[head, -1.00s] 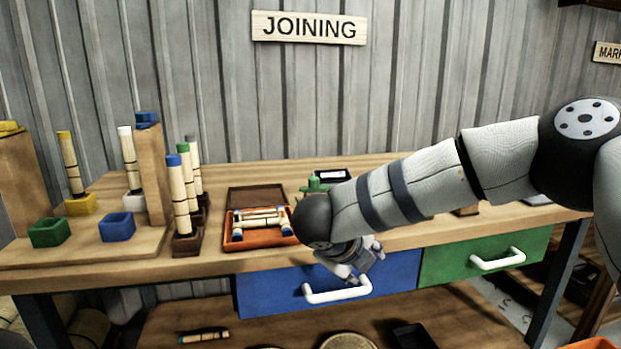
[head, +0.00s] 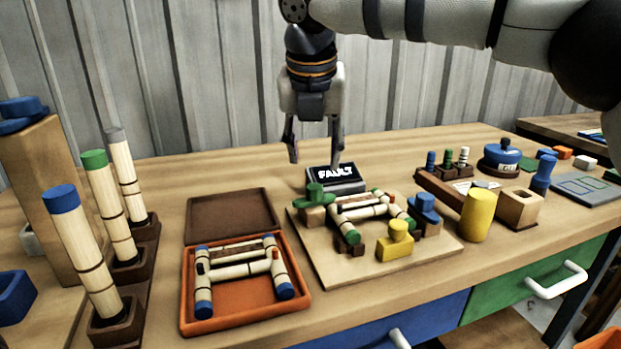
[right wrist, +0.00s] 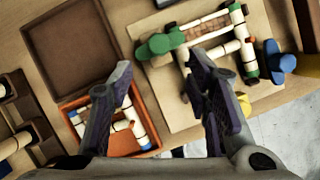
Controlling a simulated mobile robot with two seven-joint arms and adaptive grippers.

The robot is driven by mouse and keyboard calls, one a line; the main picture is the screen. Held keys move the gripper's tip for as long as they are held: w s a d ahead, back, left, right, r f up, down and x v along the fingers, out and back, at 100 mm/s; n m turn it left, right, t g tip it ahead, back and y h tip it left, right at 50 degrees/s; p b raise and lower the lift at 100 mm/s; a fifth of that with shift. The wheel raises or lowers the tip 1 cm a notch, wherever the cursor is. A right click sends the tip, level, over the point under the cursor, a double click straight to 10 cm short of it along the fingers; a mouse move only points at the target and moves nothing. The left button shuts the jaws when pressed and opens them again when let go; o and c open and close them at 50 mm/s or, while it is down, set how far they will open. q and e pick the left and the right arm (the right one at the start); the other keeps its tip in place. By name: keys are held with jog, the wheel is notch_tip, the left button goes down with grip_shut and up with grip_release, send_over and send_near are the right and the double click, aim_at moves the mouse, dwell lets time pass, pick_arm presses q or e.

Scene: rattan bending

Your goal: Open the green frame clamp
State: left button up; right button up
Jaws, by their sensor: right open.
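The green frame clamp (head: 316,198) sits at the back left corner of a wooden jig board (head: 335,262). A rattan frame (head: 362,212) with green and dark ends lies on the board beside it. My right gripper (head: 315,158) points down above and behind the clamp, open and empty, with its fingers apart. In the right wrist view the green clamp (right wrist: 160,46) lies beyond the open fingertips (right wrist: 163,70), not between them. A blue clamp (head: 424,208) and a yellow clamp (head: 396,242) stand on the same board. My left gripper is not in view.
A black display reading FAULT (head: 336,178) stands just behind the board. An open orange box (head: 245,312) with a rattan frame lies to the left. Upright rattan poles (head: 108,200) stand farther left. A yellow cylinder (head: 479,216) and a wooden block (head: 518,208) stand right.

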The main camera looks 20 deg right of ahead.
aim_at(315, 187)
jog(key=x, duration=0.9)
jog(key=shift+b, duration=0.3)
grip_shut()
